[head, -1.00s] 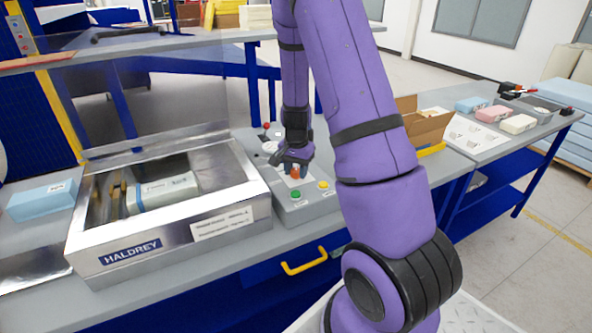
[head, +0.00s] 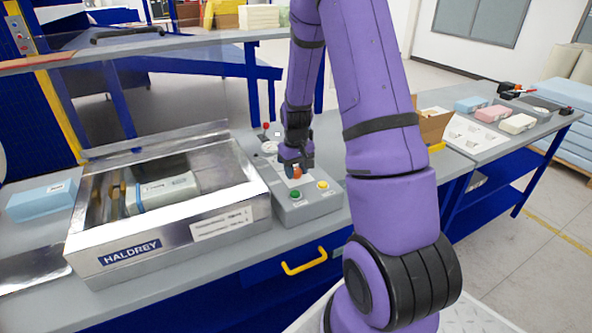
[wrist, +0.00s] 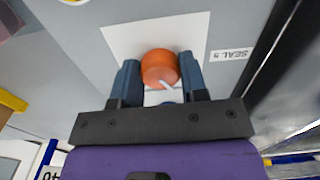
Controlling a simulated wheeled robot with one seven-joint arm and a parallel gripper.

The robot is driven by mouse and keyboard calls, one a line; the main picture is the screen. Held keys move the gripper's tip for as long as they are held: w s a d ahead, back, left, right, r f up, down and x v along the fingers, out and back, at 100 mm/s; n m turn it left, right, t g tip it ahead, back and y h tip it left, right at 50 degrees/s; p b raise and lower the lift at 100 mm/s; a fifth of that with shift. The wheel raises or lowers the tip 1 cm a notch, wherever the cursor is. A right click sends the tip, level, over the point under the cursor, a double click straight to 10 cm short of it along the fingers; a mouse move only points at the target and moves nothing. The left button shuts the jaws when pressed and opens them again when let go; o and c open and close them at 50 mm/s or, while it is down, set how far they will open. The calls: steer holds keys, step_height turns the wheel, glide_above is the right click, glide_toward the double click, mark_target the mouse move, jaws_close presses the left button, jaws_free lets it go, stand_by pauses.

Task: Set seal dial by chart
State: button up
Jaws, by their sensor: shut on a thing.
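The orange seal dial (wrist: 160,68) sits on a white plate (wrist: 125,38) on the grey control panel. A white pointer mark on the dial points down and to the right in the wrist view. A label reading SEAL (wrist: 231,54) is beside the plate. My gripper (wrist: 161,78) is shut on the dial, one blue-grey finger on each side. In the head view my gripper (head: 295,165) is over the panel, and only part of the orange dial (head: 297,172) shows below it. I cannot make out a chart.
The HALDREY metal chamber (head: 215,212) is left of the panel and holds a pale block (head: 165,192). A blue block (head: 40,201) lies far left.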

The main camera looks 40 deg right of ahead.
mark_target(296, 170)
steer(key=shift+n, duration=1.5)
steer(key=o, duration=0.9)
steer(key=shift+o, duration=0.2)
step_height(296, 170, up, 11)
steer(key=shift+f, duration=0.1)
